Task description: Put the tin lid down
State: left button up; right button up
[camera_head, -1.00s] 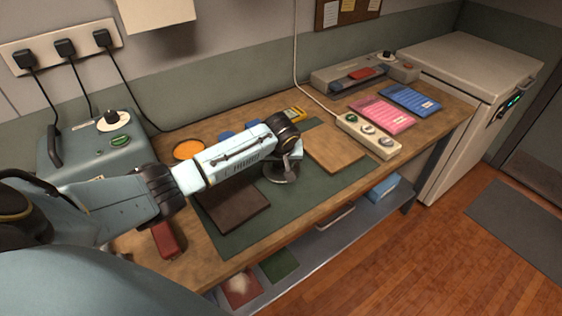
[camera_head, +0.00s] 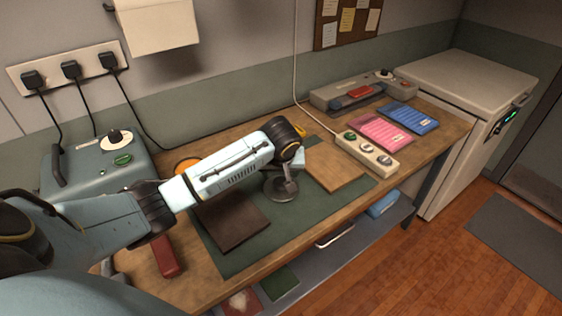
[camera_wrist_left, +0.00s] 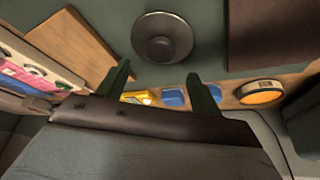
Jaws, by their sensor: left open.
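The tin lid (camera_wrist_left: 162,37) is a round dark grey disc with a raised knob, lying on the green mat in the left wrist view. In the head view the lid (camera_head: 272,188) is partly hidden under my left gripper (camera_head: 288,180). My left gripper's two dark fingers (camera_wrist_left: 158,77) are spread apart with nothing between them; the lid shows just past their tips. A round tin with an orange top (camera_wrist_left: 262,93) stands at the back of the bench, partly behind my left arm in the head view. My right gripper is not in view.
A dark brown board (camera_head: 232,220) lies left of the lid and a light wooden board (camera_head: 335,170) right of it. A power strip (camera_head: 367,150), pink and blue cards, and a grey sealer-like device (camera_head: 355,92) are farther right. A red object (camera_head: 166,258) lies at front left.

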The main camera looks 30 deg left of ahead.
pick_arm(q)
jog(key=v, duration=0.5)
jog(key=shift+p, duration=0.3)
jog(key=shift+f, duration=0.1)
